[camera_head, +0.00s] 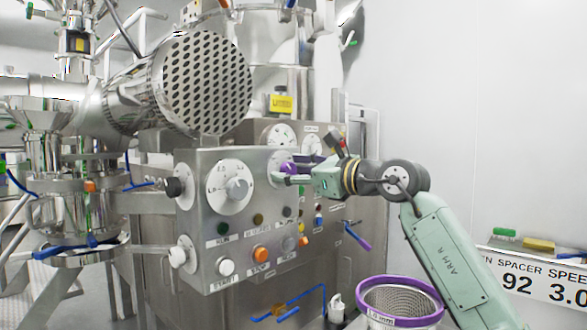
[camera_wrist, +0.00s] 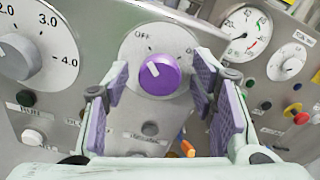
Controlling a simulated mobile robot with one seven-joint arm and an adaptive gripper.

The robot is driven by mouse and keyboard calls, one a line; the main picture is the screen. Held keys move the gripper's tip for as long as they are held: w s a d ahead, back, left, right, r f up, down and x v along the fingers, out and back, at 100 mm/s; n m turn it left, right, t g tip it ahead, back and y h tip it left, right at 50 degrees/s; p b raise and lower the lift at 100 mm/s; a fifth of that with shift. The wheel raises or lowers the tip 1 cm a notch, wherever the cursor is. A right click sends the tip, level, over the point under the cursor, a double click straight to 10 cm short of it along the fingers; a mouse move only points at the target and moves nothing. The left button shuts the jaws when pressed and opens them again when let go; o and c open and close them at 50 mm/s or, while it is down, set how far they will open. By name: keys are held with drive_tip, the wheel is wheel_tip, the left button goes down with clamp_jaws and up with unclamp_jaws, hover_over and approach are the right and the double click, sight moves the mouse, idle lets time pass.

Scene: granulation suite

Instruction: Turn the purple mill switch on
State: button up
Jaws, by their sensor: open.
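The purple mill switch (camera_wrist: 159,74) is a round knob on a pale dial plate, with a white pointer line angled up and left toward the OFF mark (camera_wrist: 141,35). It also shows in the head view (camera_head: 288,168) on the steel control panel (camera_head: 232,205), partly covered by my gripper. My gripper (camera_head: 283,178) is open in front of the panel. In the wrist view its two padded fingers (camera_wrist: 160,82) stand left and right of the knob, with a gap on each side. I cannot tell how far the fingertips are from the panel.
Left of the switch is a numbered dial with a grey knob (camera_head: 237,188). Below are push buttons, including an orange one (camera_head: 260,253). A gauge (camera_wrist: 243,36) and a red button (camera_wrist: 300,118) are on the right. A purple-rimmed sieve basket (camera_head: 365,288) stands low in front.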

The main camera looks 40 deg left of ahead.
drive_tip(key=shift+c, duration=0.3)
drive_tip(key=c, duration=1.1)
